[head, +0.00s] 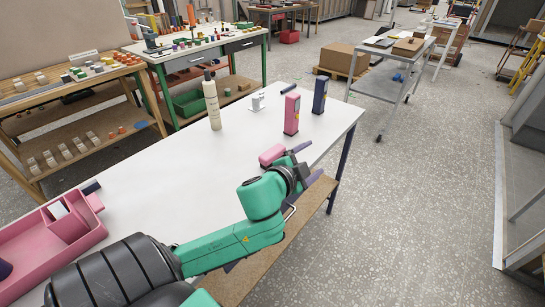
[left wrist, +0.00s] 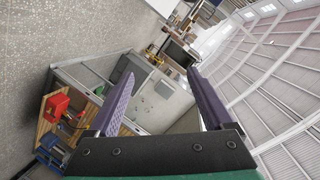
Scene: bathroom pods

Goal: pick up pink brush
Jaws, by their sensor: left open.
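A pink block-like object (head: 271,155) lies on the white table, just behind my left gripper in the picture and partly hidden by it; I cannot tell if it is the pink brush. An upright pink object (head: 291,116) with a dark label stands farther back. My left gripper (head: 308,162), with purple fingers, is near the table's front right edge. In the left wrist view, the gripper (left wrist: 160,78) is open with nothing between its fingers. My right gripper is not in view.
On the white table (head: 150,170) stand a dark blue upright box (head: 320,95), a cream bottle (head: 212,101) and a small white item (head: 258,102). A pink tray (head: 30,250) is at the lower left. The table's middle left is clear. A grey cart (head: 384,87) stands behind, right.

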